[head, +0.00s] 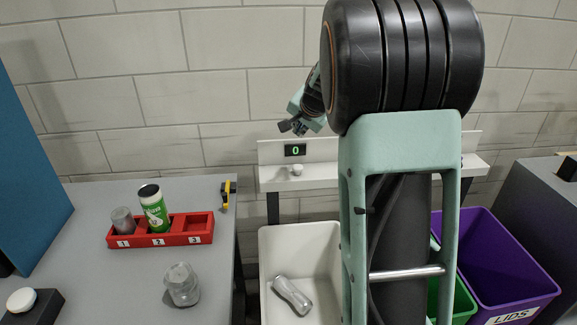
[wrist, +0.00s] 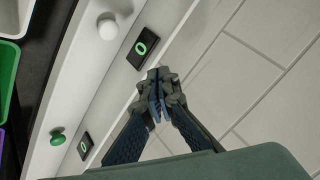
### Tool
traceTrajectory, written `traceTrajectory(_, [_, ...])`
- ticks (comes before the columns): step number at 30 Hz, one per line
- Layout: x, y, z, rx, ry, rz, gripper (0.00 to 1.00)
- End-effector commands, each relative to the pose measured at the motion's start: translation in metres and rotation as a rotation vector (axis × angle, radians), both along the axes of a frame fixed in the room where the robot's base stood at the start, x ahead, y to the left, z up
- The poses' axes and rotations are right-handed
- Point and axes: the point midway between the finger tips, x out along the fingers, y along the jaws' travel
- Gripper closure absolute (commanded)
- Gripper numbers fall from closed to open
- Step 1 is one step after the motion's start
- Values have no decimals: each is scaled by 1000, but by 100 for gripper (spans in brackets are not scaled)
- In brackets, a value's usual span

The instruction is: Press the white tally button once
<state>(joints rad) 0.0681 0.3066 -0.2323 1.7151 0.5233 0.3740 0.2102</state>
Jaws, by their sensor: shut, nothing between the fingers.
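The white tally button (head: 297,169) is a small white knob on the white shelf (head: 320,177) by the back wall. A black display (head: 295,150) showing a green 0 is mounted just behind it. In the wrist view the white button (wrist: 108,28) is at the upper left, with its display (wrist: 142,47) beside it. My gripper (head: 290,127) is shut and empty, above the shelf and slightly left of the button in the head view. In the wrist view my gripper (wrist: 155,80) shows its fingertips near the display, apart from the button.
A green button (wrist: 58,136) with its own 0 display (wrist: 85,146) is farther along the shelf. Below are a white bin (head: 275,240), a green bin and a purple LIDS bin (head: 500,255).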

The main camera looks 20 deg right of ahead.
Motion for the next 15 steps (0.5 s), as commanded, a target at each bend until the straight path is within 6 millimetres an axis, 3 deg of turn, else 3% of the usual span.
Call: traceTrajectory(15, [0, 0, -7, 1, 2, 1, 100])
